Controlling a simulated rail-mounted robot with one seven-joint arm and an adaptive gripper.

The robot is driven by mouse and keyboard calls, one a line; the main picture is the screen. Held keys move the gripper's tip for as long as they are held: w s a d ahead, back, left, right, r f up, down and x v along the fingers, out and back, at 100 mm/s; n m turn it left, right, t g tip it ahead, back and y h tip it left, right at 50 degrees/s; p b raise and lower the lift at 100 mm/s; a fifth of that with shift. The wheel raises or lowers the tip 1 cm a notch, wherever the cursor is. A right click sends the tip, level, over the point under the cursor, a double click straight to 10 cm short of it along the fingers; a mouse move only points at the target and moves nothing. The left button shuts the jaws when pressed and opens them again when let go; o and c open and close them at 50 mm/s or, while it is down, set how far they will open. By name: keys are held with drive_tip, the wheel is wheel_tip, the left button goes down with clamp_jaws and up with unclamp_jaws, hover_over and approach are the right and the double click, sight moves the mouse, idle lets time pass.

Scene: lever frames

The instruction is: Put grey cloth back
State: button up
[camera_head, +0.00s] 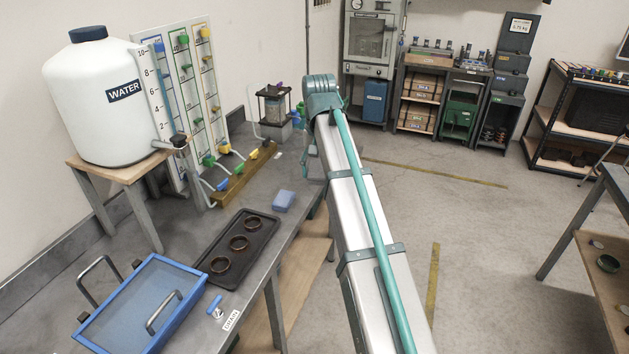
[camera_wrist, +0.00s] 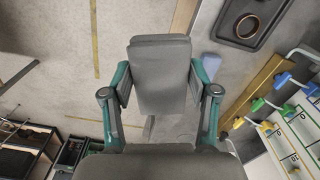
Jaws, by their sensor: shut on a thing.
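The grey cloth (camera_wrist: 160,73) looks like a thick folded block in the wrist view. My gripper (camera_wrist: 160,88) is shut on it, with one finger pad against each side. In the head view my own arm hides the cloth and most of the gripper. A folded blue cloth (camera_head: 284,201) lies on the grey bench (camera_head: 262,262) near its right edge. It also shows in the wrist view (camera_wrist: 211,65), just right of the held cloth.
A dark tray (camera_head: 207,267) with three rings lies on the bench, beside a blue-framed box (camera_head: 150,303). A water tank (camera_head: 97,97) and a valve panel (camera_head: 186,105) stand behind. A yellow-brown rail (camera_head: 243,176) lies along the bench.

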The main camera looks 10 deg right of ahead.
drive_tip(key=w+a+f+b, duration=0.2)
drive_tip(key=w+f+b, duration=0.3)
drive_tip(key=w+f, duration=0.25)
drive_tip(key=m+p, duration=0.2)
drive_tip(key=m, duration=0.1)
hover_over(299, 182)
drive_tip(key=f, duration=1)
drive_tip(key=shift+s+f, duration=0.3)
drive_tip(key=shift+s, duration=0.1)
drive_tip(key=shift+w+f+p, duration=0.35)
drive_tip(key=shift+w+f, duration=0.1)
drive_tip(key=shift+f, duration=0.15)
drive_tip(key=shift+f+p, duration=0.3)
drive_tip(key=shift+f, duration=1.4)
